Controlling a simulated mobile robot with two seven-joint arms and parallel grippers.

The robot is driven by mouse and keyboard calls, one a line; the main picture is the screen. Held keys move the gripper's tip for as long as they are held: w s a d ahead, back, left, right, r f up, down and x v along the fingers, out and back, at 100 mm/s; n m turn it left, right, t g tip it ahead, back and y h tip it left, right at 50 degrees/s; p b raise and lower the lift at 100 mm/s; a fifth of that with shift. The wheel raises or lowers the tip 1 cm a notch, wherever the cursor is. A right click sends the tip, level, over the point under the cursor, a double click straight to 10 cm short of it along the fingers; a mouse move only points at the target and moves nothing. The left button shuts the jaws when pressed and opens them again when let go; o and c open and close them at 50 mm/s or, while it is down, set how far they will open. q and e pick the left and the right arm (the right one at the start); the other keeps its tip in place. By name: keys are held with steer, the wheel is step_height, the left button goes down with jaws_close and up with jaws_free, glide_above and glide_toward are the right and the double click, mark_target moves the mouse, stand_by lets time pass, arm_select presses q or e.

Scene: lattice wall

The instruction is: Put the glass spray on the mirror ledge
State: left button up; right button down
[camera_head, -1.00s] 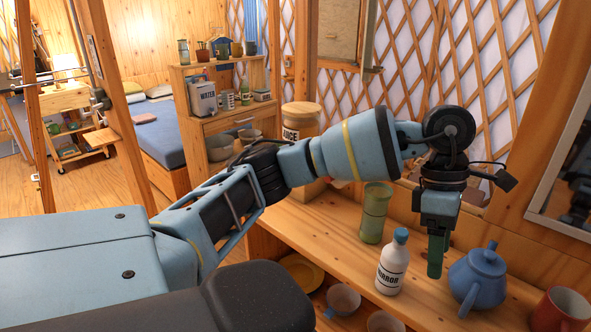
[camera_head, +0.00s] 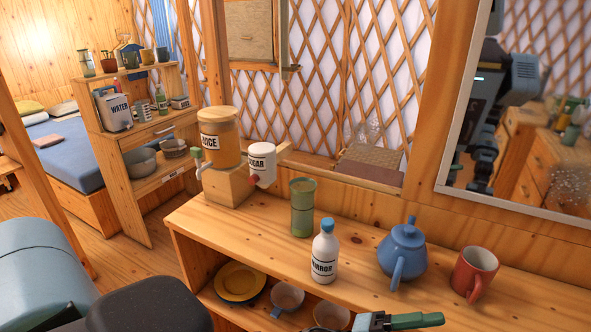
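The glass spray (camera_head: 324,259) is a white bottle with a blue cap and a label reading "MIRROR". It stands upright on the wooden counter (camera_head: 240,235), in front of a green tumbler (camera_head: 302,222). The mirror (camera_head: 468,150) hangs at the upper right in a pale frame, and I cannot make out a distinct ledge below it. My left gripper (camera_head: 418,320) shows only in part at the bottom edge, below and right of the bottle and apart from it. One green finger is visible; the rest is cut off. My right gripper is not in view.
A blue teapot (camera_head: 405,252) and a red mug (camera_head: 474,274) stand right of the bottle. A juice dispenser (camera_head: 221,140) and a sugar canister (camera_head: 262,163) are at the counter's back left. Plates and cups sit on the shelf below. The counter's left front is clear.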

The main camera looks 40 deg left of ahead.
arm_select(q)
steer(key=s+a+f+n+t+y, duration=0.2)
steer(key=a+f+n+y, duration=0.2)
steer(key=f+n+y, duration=0.4)
steer(key=s+a+f+n+t+y, duration=0.25)
steer(key=a+f+n+y, duration=0.25)
steer(key=f+n, duration=0.4)
steer(key=s+a+f+n+g+y, duration=0.2)
steer(key=s+a+f+n+g, duration=0.1)
steer(key=s+f, duration=0.5)
steer(key=s+a+f+n+g+y, duration=0.3)
steer(key=s+f, duration=0.5)
steer(key=s, duration=0.3)
steer(key=shift+f+n+g, duration=0.2)
steer(key=shift+n+g, duration=0.1)
steer(key=shift+g, duration=0.35)
steer(key=shift+a, duration=0.1)
steer(key=shift+w, duration=0.1)
steer(key=shift+c, duration=0.3)
